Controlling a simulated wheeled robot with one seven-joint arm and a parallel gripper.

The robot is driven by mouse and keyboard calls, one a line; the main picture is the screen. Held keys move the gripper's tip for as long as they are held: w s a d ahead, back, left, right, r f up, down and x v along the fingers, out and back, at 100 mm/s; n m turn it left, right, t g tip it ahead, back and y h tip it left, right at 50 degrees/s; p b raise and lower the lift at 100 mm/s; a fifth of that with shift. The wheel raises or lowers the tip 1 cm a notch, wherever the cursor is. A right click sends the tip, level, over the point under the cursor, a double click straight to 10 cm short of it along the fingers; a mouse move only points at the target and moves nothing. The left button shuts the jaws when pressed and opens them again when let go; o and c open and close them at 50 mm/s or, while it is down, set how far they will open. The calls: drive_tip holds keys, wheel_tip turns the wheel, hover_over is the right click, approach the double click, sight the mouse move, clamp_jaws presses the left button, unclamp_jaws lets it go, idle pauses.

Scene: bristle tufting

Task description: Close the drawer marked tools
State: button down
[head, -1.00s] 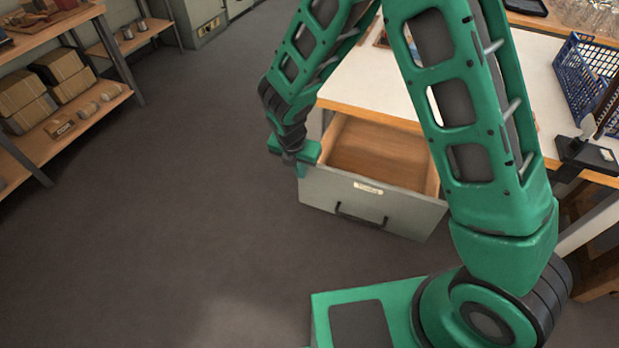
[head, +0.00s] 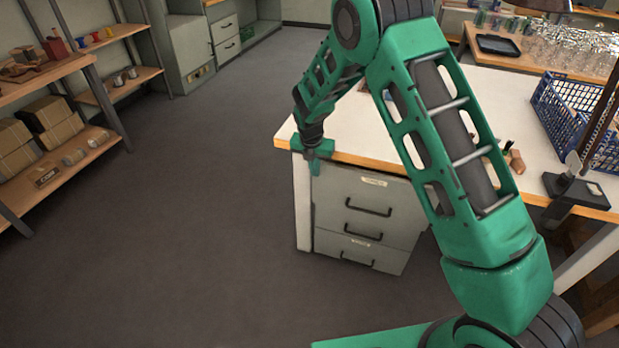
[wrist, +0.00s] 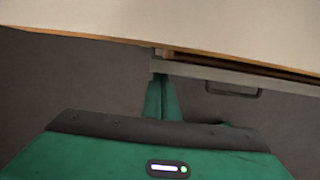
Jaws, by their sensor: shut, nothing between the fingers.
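The top drawer (head: 395,205) is in the grey cabinet under the workbench, with a pale label whose lettering is too small to read and a dark handle. In the head view its front looks nearly flush. In the wrist view a thin strip of its wooden inside shows between the bench edge and the drawer front (wrist: 285,84), so it stands slightly open. My gripper (head: 314,166) is shut and empty, pointing down at the left end of the drawer front. In the wrist view its fingers (wrist: 163,97) are close against that front; contact is hard to tell.
A lower drawer (head: 385,256) with its own label and handle is shut below. The white workbench top (head: 505,95) overhangs the cabinet and carries a blue crate (head: 575,115) and a black stand. Shelves (head: 95,150) stand at left. The grey floor is clear.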

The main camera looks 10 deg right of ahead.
drive_tip(key=shift+w+d, duration=0.35)
drive_tip(key=shift+w, duration=0.2)
